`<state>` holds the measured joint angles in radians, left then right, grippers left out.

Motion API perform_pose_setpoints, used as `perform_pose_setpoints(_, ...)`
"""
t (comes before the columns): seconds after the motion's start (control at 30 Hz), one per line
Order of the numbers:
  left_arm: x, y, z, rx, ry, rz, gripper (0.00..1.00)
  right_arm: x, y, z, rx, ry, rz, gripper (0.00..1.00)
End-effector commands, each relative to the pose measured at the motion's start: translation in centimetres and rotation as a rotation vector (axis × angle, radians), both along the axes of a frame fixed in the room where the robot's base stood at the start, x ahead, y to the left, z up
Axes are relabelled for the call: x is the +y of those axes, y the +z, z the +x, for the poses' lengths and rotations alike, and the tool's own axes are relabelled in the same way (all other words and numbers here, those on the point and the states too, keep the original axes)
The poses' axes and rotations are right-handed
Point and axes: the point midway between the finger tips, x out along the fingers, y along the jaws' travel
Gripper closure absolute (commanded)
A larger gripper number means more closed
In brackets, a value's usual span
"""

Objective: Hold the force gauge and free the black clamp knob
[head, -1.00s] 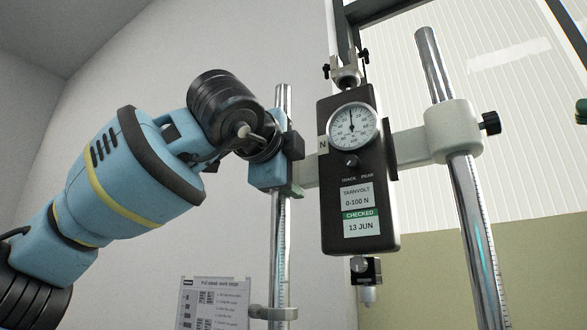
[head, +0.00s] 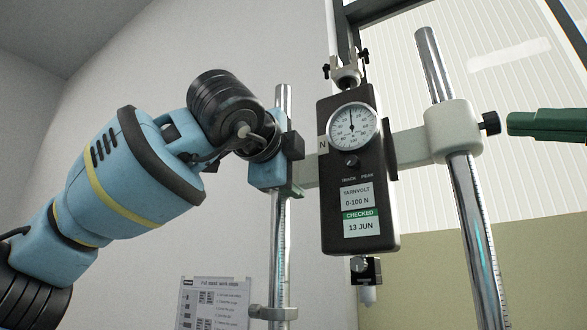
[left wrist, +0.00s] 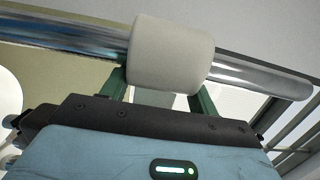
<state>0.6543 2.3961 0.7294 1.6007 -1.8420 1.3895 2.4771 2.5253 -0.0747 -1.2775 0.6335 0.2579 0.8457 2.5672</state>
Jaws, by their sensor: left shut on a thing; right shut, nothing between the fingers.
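The force gauge (head: 357,220) is a dark upright box with a round dial, fixed to a cream crossbar (head: 411,146) between two chrome posts. The black clamp knob (head: 490,123) sticks out on the right of the cream right clamp block (head: 453,131). My left gripper (head: 296,182) is at the crossbar's left end, largely hidden by its own wrist. In the left wrist view its green fingers are shut on the cream left sleeve (left wrist: 171,55) around the post. My right gripper (head: 511,123) is shut and empty, its green tip just right of the knob with a small gap.
The left post (head: 280,240) and right post (head: 475,230) rise on either side of the gauge. A printed instruction sheet (head: 214,303) stands at lower left. A dark window frame is behind the gauge.

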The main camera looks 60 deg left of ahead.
Motion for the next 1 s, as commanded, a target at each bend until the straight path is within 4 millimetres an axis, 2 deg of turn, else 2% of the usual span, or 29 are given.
perform_pose_setpoints(0.2, 0.03, 0.15, -0.08, -0.004, 0.0, 0.001, 0.76, 0.96, 0.04, -0.58, -0.001, 0.001, 0.0, 1.0)
perform_pose_setpoints(1.0, 0.03, 0.15, -0.09, -0.004, 0.0, 0.001, 0.76, 1.23, 0.35, -0.29, 0.0, 0.002, 0.001, 1.0)
